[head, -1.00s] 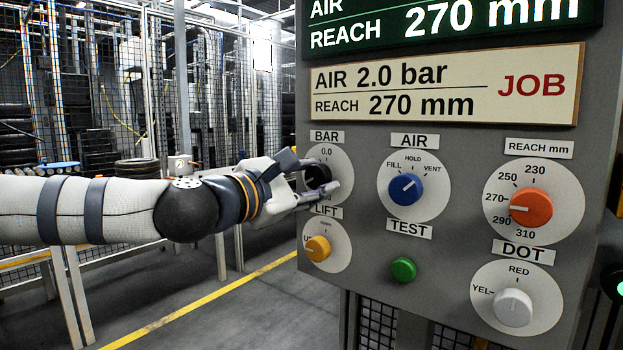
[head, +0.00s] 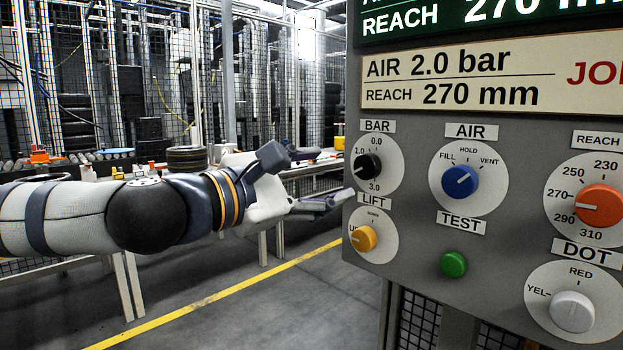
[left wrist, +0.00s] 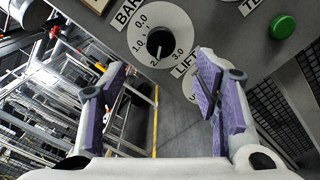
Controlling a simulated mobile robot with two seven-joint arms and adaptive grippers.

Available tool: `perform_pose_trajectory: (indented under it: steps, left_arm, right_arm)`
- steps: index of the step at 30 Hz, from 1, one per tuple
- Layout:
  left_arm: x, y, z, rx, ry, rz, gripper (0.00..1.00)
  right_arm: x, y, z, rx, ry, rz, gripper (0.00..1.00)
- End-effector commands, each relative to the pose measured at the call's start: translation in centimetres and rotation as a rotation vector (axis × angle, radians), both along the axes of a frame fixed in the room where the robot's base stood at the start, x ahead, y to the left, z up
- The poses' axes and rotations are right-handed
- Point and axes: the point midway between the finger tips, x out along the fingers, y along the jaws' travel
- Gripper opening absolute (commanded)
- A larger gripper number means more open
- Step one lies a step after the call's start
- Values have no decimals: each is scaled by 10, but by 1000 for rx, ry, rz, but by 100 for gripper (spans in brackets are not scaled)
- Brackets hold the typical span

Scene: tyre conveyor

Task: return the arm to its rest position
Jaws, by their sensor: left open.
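My left gripper (head: 318,172) is open and empty in the head view, left of the control panel (head: 408,225) and apart from the BAR knob. Its lower finger reaches close to the panel's left edge. In the left wrist view its purple-padded fingers (left wrist: 160,88) are spread wide with nothing between them. The black BAR knob (head: 367,167) is fully visible, its white mark pointing lower left. It also shows in the left wrist view (left wrist: 160,42), with its mark towards the 2. My right gripper is not in view.
The panel also bears a blue AIR knob (head: 460,181), yellow LIFT knob (head: 363,239), green TEST button (head: 453,264), orange REACH knob (head: 600,205) and white DOT knob (head: 572,311). A job card (head: 470,75) reads 2.0 bar, 270 mm. A tyre (head: 188,158) lies behind my arm.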

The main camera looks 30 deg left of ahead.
Motion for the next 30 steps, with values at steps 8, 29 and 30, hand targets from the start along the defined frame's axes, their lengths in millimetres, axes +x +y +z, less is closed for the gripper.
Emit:
perform_pose_trajectory:
  steps: [8,29,30]
  left_arm:
    - [-22,8,-1,1,2,1,56]
    - [-57,-65,-250,625,377,-279,56]
    - [-75,-69,-286,716,423,-344,56]
  right_arm:
    - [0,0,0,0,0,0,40]
    - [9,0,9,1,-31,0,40]
    - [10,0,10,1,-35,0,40]
